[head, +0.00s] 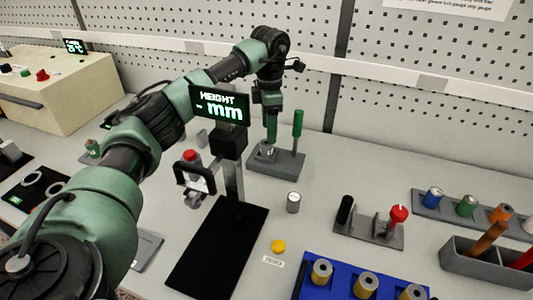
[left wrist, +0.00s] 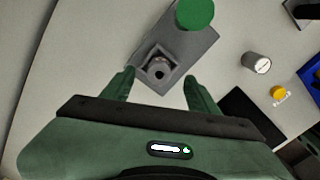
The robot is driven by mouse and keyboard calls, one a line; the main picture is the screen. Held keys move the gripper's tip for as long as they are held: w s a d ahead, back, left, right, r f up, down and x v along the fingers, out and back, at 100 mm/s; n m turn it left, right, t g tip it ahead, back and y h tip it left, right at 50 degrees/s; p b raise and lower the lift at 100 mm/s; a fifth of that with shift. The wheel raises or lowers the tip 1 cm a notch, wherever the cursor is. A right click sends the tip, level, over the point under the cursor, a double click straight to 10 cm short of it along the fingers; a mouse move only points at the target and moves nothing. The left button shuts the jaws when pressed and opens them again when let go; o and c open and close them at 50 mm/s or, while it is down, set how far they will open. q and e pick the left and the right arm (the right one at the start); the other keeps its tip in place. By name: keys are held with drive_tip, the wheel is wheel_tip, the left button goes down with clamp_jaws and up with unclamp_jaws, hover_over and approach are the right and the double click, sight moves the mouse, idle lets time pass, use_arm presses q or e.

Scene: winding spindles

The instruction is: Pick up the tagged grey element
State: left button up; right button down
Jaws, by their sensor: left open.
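A short grey cylinder (head: 293,202) stands upright on the table right of the black mat; it also shows in the left wrist view (left wrist: 256,62), with a small dark mark on its side. Another grey round piece (left wrist: 158,68) with a dark centre hole sits in the square socket of a grey fixture (left wrist: 188,47). The fixture (head: 288,163) has a green-handled post. My left gripper (head: 270,140) is open above that socket, its fingers (left wrist: 159,76) on either side of the piece, apparently not touching it. I cannot tell which grey piece is tagged. My right gripper is not in view.
A yellow disc (head: 278,246), a blue tray (head: 338,291) of spindles, and a stand (head: 370,231) with black and red knobs are nearby. The pegboard wall closes the back.

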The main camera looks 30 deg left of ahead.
sight(266, 149)
use_arm(q)
drive_tip(key=f+p, duration=0.1)
drive_tip(key=f, duration=0.1)
drive_tip(key=f+p, duration=0.1)
drive_tip(key=f, duration=0.2)
drive_tip(key=shift+s+a+f, duration=0.2)
drive_tip(key=shift+f, duration=0.45)
drive_tip(key=shift+c, duration=0.3)
clamp_jaws()
drive_tip(key=shift+r, duration=0.1)
